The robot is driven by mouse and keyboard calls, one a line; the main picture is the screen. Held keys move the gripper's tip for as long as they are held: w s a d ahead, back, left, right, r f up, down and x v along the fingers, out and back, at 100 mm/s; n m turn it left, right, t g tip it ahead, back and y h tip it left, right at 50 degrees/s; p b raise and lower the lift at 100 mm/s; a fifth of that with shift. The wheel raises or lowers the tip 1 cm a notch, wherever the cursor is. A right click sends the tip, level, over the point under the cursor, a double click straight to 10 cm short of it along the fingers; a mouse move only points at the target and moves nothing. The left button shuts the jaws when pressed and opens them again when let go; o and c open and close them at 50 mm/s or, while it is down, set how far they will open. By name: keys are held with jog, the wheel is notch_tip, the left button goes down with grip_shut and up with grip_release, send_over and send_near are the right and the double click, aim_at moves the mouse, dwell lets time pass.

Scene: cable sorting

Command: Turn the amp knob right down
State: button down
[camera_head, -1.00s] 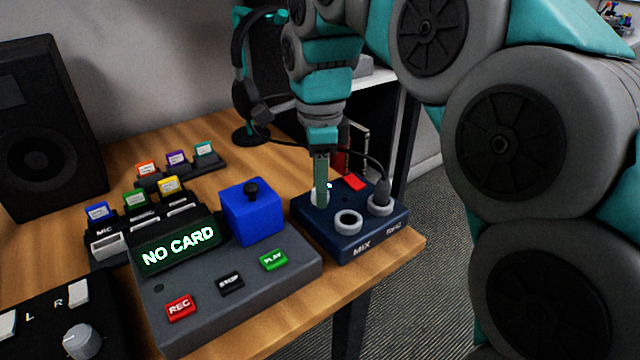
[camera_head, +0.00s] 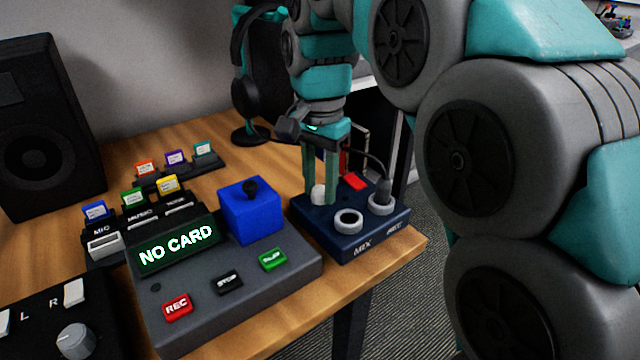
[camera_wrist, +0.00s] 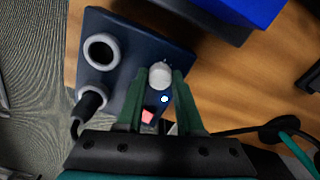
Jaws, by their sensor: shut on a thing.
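My gripper (camera_head: 319,200) points down over the amp, one finger on each side of the knob. In the wrist view my gripper (camera_wrist: 157,76) is shut on the knob (camera_wrist: 160,76). The fingers partly hide the knob's sides, and I cannot read where the knob points.
The amp has two ringed sockets; a black plug (camera_head: 382,193) with a cable fills the right one, and the front one (camera_head: 348,221) is empty. A red block (camera_head: 356,181) is behind. Left stands a recorder (camera_head: 220,288) reading NO CARD, with a blue box (camera_head: 251,213).

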jog(key=n, duration=1.4)
dwell(0.5)
jog(key=c, duration=0.5)
grip_release()
jog(key=shift+c, duration=0.2)
